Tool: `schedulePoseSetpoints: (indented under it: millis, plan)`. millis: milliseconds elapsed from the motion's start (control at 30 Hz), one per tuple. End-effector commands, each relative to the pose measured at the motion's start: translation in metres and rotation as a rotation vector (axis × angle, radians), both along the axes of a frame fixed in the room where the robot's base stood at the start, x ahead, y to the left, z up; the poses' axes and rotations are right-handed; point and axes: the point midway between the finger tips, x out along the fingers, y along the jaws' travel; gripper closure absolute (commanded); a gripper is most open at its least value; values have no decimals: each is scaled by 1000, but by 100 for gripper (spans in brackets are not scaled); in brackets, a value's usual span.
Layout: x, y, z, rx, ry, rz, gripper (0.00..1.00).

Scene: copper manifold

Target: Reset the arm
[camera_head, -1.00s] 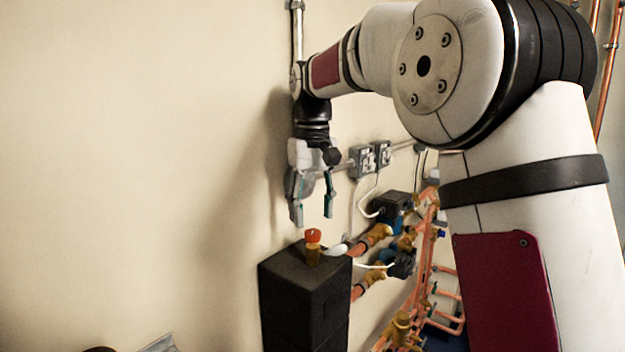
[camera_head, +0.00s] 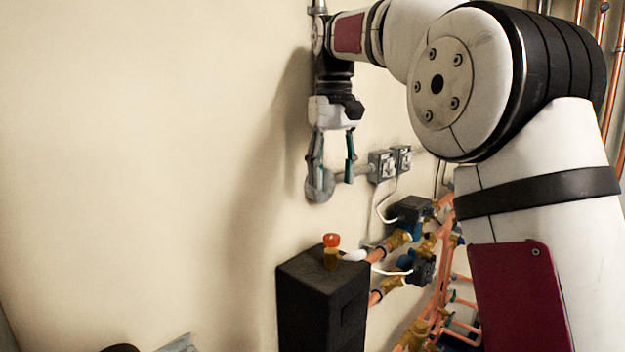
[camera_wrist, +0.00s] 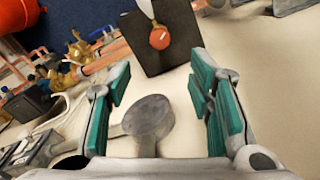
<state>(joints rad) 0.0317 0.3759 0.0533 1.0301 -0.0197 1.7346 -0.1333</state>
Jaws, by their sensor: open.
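My gripper (camera_head: 333,182) hangs from my arm in the head view, fingers pointing down. It is open and empty, well above the black box (camera_head: 322,275). A brass fitting with an orange-red cap (camera_head: 331,241) stands on top of that box. In the wrist view my gripper (camera_wrist: 160,105) shows two green-padded fingers spread wide. The orange-red cap (camera_wrist: 159,39) and the black box (camera_wrist: 178,50) lie beyond the fingertips. A round grey fitting (camera_wrist: 148,116) shows between the fingers, and it also appears behind them in the head view (camera_head: 320,187).
Copper and brass pipework (camera_head: 437,262) with dark valve bodies (camera_head: 410,209) runs along the wall right of the box. Grey electrical boxes (camera_head: 383,164) with white cables are mounted on the wall above it. The wall left of my gripper is bare.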

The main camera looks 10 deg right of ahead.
Motion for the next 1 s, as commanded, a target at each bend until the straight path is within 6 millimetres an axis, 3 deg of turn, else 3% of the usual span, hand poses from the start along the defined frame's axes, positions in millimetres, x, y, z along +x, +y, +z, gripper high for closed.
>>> schedulePoseSetpoints:
  millis: [133,267,567,767,1000]
  plan:
    - [-5,0,3,-1,-11,-2,52]
    - [-26,1,8,-4,-47,-12,52]
    - [-111,3,1,-7,-192,-51,52]
    - [-172,2,-26,0,-290,-81,52]
    - [-241,0,-79,17,-405,-118,52]
